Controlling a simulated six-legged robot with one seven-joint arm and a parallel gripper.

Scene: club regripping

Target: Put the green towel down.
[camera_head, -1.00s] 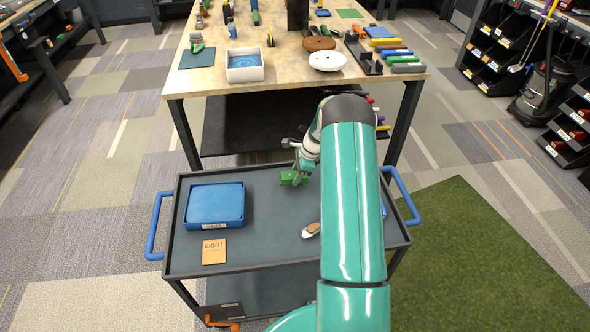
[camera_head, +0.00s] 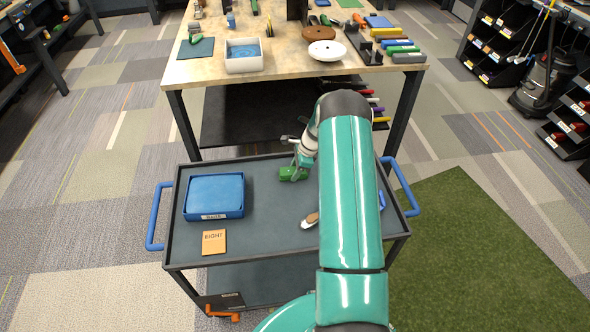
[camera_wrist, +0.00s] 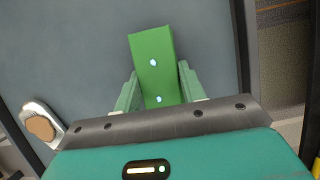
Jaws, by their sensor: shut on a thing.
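The green towel (camera_head: 293,174) shows as a small, block-like green piece over the far middle of the dark grey cart top (camera_head: 262,225). In the wrist view the green towel (camera_wrist: 152,60) has two pale dots and sits between my two green fingers. My gripper (camera_wrist: 156,82) is shut on it, with a finger against each side. In the head view my gripper (camera_head: 299,168) is at the towel, low over the cart. I cannot tell whether the towel's underside touches the cart top. My arm hides part of the cart's right side.
A white-and-brown shoe-like item (camera_head: 311,219) lies near my arm. The cart has a raised rim. A workbench (camera_head: 290,75) stands behind. The cart's middle is clear.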

